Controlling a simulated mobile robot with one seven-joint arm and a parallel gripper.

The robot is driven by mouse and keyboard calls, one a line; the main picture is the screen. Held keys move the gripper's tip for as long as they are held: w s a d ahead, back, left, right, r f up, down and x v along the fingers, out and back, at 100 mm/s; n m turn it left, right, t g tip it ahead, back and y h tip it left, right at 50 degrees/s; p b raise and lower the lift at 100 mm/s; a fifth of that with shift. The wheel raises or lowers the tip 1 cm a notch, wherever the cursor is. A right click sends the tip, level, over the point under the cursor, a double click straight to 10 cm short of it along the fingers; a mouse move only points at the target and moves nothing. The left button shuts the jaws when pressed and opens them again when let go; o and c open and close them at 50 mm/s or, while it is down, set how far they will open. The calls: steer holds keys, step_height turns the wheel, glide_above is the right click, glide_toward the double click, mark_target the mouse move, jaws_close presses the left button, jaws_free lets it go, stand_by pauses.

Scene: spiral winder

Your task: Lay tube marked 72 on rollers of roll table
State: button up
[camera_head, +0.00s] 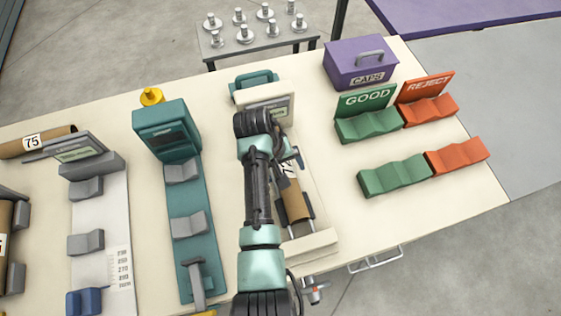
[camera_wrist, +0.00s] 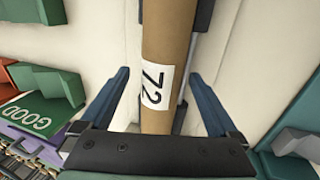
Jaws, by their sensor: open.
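The brown cardboard tube (camera_head: 294,205) marked 72 appears to lie lengthwise along the dark rollers (camera_head: 309,206) of the roll table, whose pale end block (camera_head: 310,244) is at the front. In the wrist view the tube (camera_wrist: 164,30) runs upright through the picture, its white 72 label facing me. A grey roller shows along its right side. My gripper (camera_wrist: 160,74) is open, one finger on each side of the tube, with gaps between the fingers and the tube. In the head view my arm covers the tube's far part and most of my gripper (camera_head: 289,163).
Right of the roll table stand green GOOD cradles (camera_head: 368,126), orange REJECT cradles (camera_head: 430,110) and a purple CAPS box (camera_head: 360,64). A teal device (camera_head: 165,128) with grey cradles is to the left. A tube marked 75 (camera_head: 38,141) lies at far left.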

steer(key=v, duration=1.2)
steer(key=shift+a+r+b, duration=0.15)
steer(key=shift+r+b, duration=0.2)
steer(key=shift+b, duration=0.1)
